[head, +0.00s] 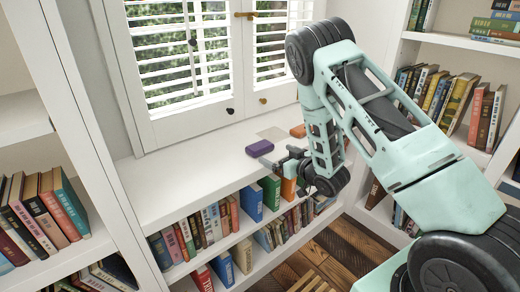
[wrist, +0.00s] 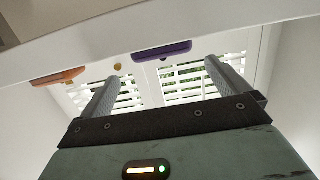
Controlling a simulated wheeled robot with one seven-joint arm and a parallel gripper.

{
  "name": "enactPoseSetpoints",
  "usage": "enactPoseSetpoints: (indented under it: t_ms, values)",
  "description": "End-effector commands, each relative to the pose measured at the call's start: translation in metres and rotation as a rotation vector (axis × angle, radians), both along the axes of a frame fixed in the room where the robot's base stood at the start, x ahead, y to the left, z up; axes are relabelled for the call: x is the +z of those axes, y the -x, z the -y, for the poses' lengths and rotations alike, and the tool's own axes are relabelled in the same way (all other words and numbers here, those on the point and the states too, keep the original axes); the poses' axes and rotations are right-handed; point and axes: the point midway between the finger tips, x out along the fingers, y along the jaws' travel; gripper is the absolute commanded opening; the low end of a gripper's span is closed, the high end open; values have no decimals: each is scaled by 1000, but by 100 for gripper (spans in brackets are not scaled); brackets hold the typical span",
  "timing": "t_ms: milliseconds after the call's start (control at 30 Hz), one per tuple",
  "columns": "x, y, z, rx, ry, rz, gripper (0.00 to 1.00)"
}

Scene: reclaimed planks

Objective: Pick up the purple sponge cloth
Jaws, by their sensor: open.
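The purple sponge cloth (head: 259,148) lies flat on the white top of the low bookcase (head: 170,192), below the shuttered window. In the wrist view the purple sponge cloth (wrist: 162,50) shows edge-on, beyond the fingertips and roughly between them. My gripper (head: 272,160) is just to the lower right of the cloth in the head view, near the bookcase's front edge. In the wrist view my gripper (wrist: 163,72) has its two grey fingers wide apart with nothing between them. A small gap seems to separate it from the cloth.
An orange item (head: 298,131) lies farther right on the same top, partly behind my arm; it also shows in the wrist view (wrist: 58,77). A pale flat patch (head: 272,134) lies between them. The bookcase top is clear to the left. Tall bookshelves stand on both sides.

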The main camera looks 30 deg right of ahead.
Motion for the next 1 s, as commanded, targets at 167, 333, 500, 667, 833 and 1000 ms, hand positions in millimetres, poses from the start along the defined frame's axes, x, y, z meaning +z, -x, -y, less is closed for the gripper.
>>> enactPoseSetpoints:
  t_ms: [167,333,500,667,833,1000]
  values:
    - [-4,-25,-5,1,1,1,100]
    - [-6,-34,-8,0,-1,0,100]
    - [-11,-56,-15,3,0,1,100]
    - [-15,-75,-18,0,1,0,100]
    - [-15,-81,-19,-1,-1,0,100]
    - [-15,-80,-19,-1,-1,0,92]
